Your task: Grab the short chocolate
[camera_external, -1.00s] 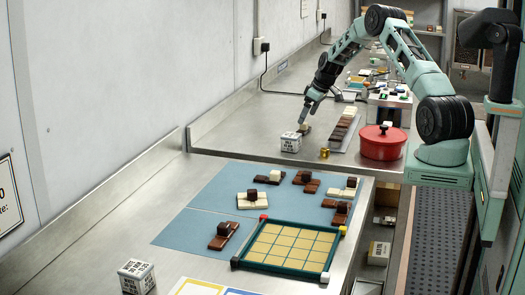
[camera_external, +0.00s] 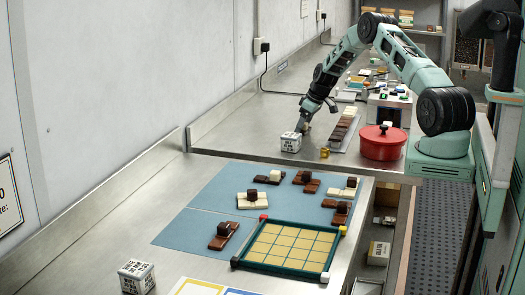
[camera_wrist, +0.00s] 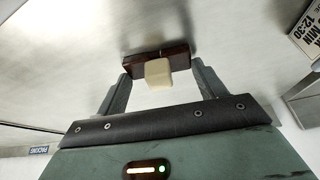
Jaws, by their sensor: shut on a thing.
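A short dark brown chocolate piece (camera_wrist: 143,60) with a cream cube (camera_wrist: 157,73) on it is in the wrist view, between the fingertips of my gripper (camera_wrist: 160,69). The fingers are shut on the dark piece at its two ends. In the external view my gripper (camera_external: 304,125) points down at the far steel bench, just behind a white printed cube (camera_external: 291,142). The held piece is mostly hidden there by the gripper.
A row of chocolate bars (camera_external: 344,131), a small brass piece (camera_external: 324,153) and a red lidded pot (camera_external: 382,145) stand right of my gripper. Nearer are blue mats (camera_external: 200,205) with several stacked chocolates and a green-framed tray (camera_external: 327,277). The wall rises at left.

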